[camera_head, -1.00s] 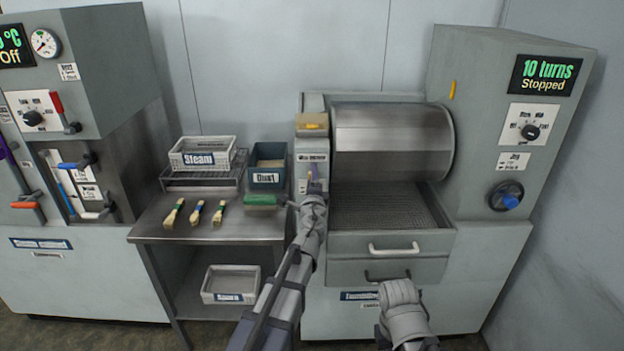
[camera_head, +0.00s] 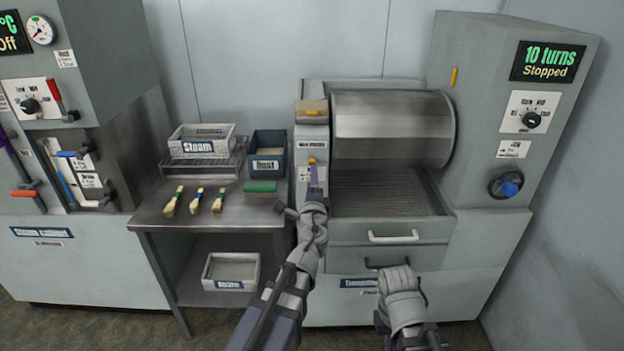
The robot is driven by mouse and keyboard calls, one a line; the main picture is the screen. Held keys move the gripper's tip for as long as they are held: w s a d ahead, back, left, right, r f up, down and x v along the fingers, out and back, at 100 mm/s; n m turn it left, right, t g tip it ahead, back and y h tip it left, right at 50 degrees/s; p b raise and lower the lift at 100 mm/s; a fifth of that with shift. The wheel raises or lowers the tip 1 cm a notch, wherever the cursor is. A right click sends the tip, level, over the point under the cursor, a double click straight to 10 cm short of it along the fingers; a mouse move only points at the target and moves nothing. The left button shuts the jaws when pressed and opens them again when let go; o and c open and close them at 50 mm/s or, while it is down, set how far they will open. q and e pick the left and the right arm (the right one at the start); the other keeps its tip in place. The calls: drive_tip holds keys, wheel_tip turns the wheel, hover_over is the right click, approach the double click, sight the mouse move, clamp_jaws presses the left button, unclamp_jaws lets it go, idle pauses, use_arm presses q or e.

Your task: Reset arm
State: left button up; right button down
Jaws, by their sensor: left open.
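My left gripper (camera_head: 306,206) reaches up from the bottom middle to the front of the tumbler machine, beside its narrow control panel (camera_head: 309,146). It is open, with dark fingers spread and nothing seen between them. The tumbler drum (camera_head: 392,130) is closed, and the display (camera_head: 547,62) reads 10 turns, Stopped.
A steel table (camera_head: 235,222) at left holds several brushes or spoons (camera_head: 195,201), a Steam tray (camera_head: 201,140), a dark Dust bin (camera_head: 267,156) and a green-topped block (camera_head: 260,187). Another tray (camera_head: 231,272) is below. Drawer handles (camera_head: 393,237) face my right arm.

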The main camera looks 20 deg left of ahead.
use_arm(q)
drive_tip(key=s+d+f+n+g+y+p, duration=0.2)
drive_tip(key=s+f+n+g+p, duration=0.3)
drive_tip(key=s+f+n+g, duration=0.6)
drive_tip(key=s+d+f+n+g+h+p, duration=0.1)
drive_tip(key=s+d+f+g+h, duration=0.1)
drive_tip(key=s+d, duration=0.4)
drive_tip(key=s+d+f+n+g+h+p, duration=0.1)
drive_tip(key=s+d+g, duration=0.4)
drive_tip(key=s, duration=0.6)
drive_tip(key=d+f+h, duration=0.1)
drive_tip(key=h, duration=0.1)
drive_tip(key=shift+d+f+h, duration=0.3)
drive_tip(key=shift+h, duration=0.1)
drive_tip(key=shift+s, duration=0.1)
